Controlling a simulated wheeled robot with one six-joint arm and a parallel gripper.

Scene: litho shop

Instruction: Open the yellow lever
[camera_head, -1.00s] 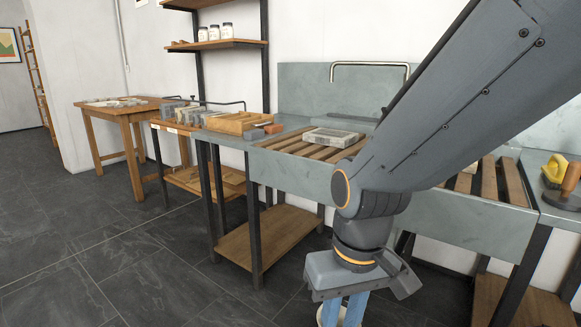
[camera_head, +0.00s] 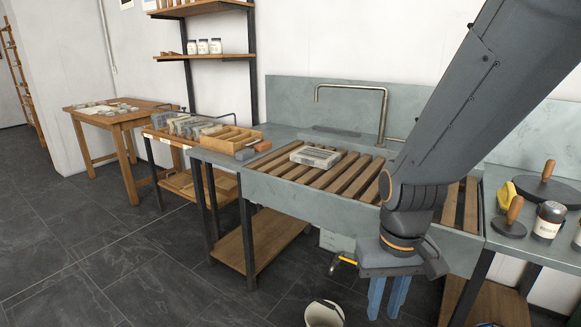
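The yellow lever (camera_head: 347,260) is small and sits on a tap below the front of the stone sink, left of my gripper. The tap's metal spout (camera_head: 334,268) points down beside it. My gripper (camera_head: 386,305) points down in front of the sink, its two blue fingers apart with a narrow gap and nothing visible between them. It is to the right of the lever, and does not appear to touch it. The grey gripper body is close to the lever's right end in the picture and may hide part of it.
A white bucket (camera_head: 324,314) stands on the floor below the tap. The slatted sink (camera_head: 300,198) holds a grey stone block (camera_head: 315,156). A lower wooden shelf (camera_head: 262,240) is to the left. Dark floor at the left is clear.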

